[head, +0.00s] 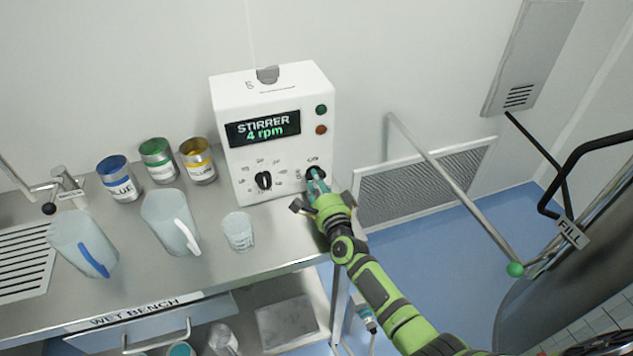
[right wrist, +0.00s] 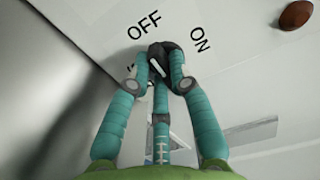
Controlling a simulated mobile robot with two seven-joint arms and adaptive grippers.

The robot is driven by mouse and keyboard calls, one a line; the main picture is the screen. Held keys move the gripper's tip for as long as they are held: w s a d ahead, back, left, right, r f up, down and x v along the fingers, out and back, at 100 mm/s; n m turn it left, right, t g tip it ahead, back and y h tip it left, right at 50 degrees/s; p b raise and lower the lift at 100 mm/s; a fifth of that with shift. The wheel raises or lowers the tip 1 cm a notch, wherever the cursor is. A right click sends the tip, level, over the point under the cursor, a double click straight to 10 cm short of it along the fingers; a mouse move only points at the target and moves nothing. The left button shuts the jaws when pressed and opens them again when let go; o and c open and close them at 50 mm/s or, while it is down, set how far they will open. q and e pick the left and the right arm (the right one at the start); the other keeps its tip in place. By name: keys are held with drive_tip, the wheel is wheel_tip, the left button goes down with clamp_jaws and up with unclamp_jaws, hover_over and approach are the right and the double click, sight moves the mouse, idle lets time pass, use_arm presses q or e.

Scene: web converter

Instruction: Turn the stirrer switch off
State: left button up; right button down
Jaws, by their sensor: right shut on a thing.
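The white stirrer control box (head: 270,140) stands on the wet bench against the wall. Its display reads "STIRRER 4 rpm". The black stirrer switch (right wrist: 163,62) is at the lower right of its front panel, with OFF and ON printed above it in the right wrist view. Its white pointer mark is partly hidden by my fingers, so I cannot tell for sure which label it faces. My right gripper (head: 316,185), with teal fingers, is shut on this switch; it also shows in the right wrist view (right wrist: 160,75). My left gripper is not in view.
A second black knob (head: 263,180) sits left on the panel. Green and red round buttons are beside the display. A clear beaker (head: 238,232), jugs (head: 170,222) and paint cans (head: 157,160) stand on the bench (head: 200,285). A rail with a green knob (head: 515,269) is at right.

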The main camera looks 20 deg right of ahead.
drive_tip(key=c, duration=1.1)
unclamp_jaws()
drive_tip(key=s, duration=1.2)
drive_tip(key=shift+d, duration=0.15)
